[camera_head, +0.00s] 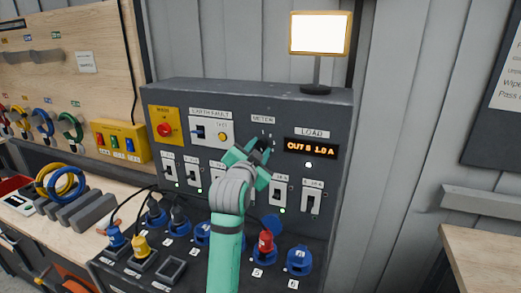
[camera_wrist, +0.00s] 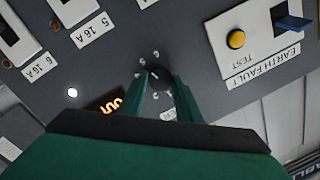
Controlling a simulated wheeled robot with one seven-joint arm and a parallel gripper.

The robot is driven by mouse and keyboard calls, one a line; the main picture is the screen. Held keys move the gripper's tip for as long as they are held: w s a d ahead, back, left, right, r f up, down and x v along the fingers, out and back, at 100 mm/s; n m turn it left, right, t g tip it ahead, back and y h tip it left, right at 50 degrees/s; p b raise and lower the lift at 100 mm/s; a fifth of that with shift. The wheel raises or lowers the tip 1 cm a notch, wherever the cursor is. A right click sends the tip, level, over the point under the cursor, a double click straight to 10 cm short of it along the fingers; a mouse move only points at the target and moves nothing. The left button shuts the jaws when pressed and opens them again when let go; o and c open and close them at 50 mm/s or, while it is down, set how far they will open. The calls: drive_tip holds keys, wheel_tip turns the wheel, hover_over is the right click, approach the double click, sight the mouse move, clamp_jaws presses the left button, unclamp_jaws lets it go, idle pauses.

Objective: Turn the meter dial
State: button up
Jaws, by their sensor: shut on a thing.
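The meter dial (camera_head: 264,142) is a small dark knob under the METER label on the grey panel (camera_head: 285,103). In the wrist view the dial (camera_wrist: 159,74) sits between my fingertips with small position marks around it. My green gripper (camera_head: 260,152) reaches up to the panel front and is shut on the dial. Its fingers (camera_wrist: 160,82) hide part of the knob, and I cannot read its pointer clearly. The orange display (camera_head: 311,149) under LOAD appears to read "OUT 5 1.0A".
Several breaker switches (camera_head: 311,202) line the panel below my gripper, with blue and red plugs (camera_head: 266,243) further down. An earth fault switch and yellow test button (camera_head: 223,136) are to the left. A wooden bench (camera_head: 483,262) is at right.

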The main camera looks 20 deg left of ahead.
drive_tip(key=o, duration=1)
drive_tip(key=shift+s, duration=0.1)
drive_tip(key=shift+o, duration=0.2)
drive_tip(key=s, duration=1)
drive_tip(key=shift+s+d+r, duration=0.2)
drive_tip(key=shift+s+d, duration=0.15)
drive_tip(key=shift+d, duration=0.05)
